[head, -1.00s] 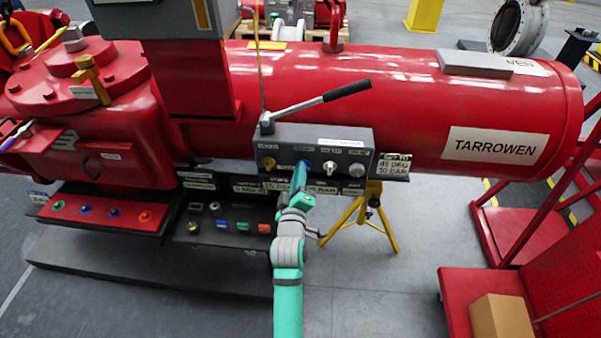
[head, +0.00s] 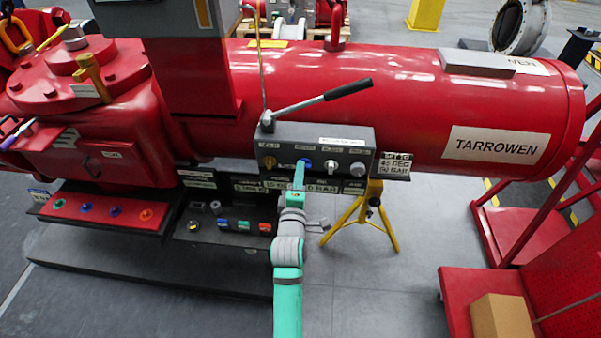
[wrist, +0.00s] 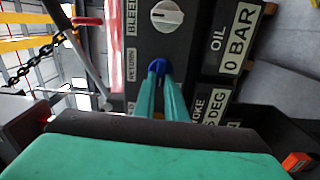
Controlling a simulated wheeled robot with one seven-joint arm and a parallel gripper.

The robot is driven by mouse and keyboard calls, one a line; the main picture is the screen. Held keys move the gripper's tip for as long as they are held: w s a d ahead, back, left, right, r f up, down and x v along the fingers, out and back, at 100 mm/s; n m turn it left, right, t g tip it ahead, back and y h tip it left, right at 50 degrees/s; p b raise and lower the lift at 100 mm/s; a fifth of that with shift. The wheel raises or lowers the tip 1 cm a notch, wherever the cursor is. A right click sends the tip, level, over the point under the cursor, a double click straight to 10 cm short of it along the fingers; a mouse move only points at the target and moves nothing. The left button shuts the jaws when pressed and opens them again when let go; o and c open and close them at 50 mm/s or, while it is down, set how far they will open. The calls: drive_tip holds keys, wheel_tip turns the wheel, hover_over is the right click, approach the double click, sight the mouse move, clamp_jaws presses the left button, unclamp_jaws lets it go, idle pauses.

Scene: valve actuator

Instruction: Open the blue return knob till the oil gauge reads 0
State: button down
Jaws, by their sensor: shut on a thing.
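The blue return knob (head: 304,162) sits on the front of a dark grey control block (head: 290,137) under a big red cylinder. The knob also shows in the wrist view (wrist: 156,63), beside the RETURN label (wrist: 131,65). My gripper (head: 301,172) reaches it from the front. In the wrist view its two teal fingers (wrist: 160,76) are shut on the knob, one on each side. The oil gauge label (wrist: 238,38) reads 0 BAR in the wrist view. It shows in the head view too, below the block (head: 323,188).
A white knob (wrist: 167,15) marked BLEED is close beside the blue one. A yellow knob (head: 269,162) is to the left. A black-handled lever (head: 347,90) stands on top of the block. A yellow tripod (head: 362,218) stands below right. A red cart (head: 480,285) is at the right.

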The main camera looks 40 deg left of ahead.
drive_tip(key=c, duration=1.8)
unclamp_jaws()
drive_tip(key=shift+w, duration=0.1)
drive_tip(key=shift+s, duration=0.2)
drive_tip(key=v, duration=1)
drive_tip(key=shift+s, duration=0.3)
drive_tip(key=shift+d, duration=0.15)
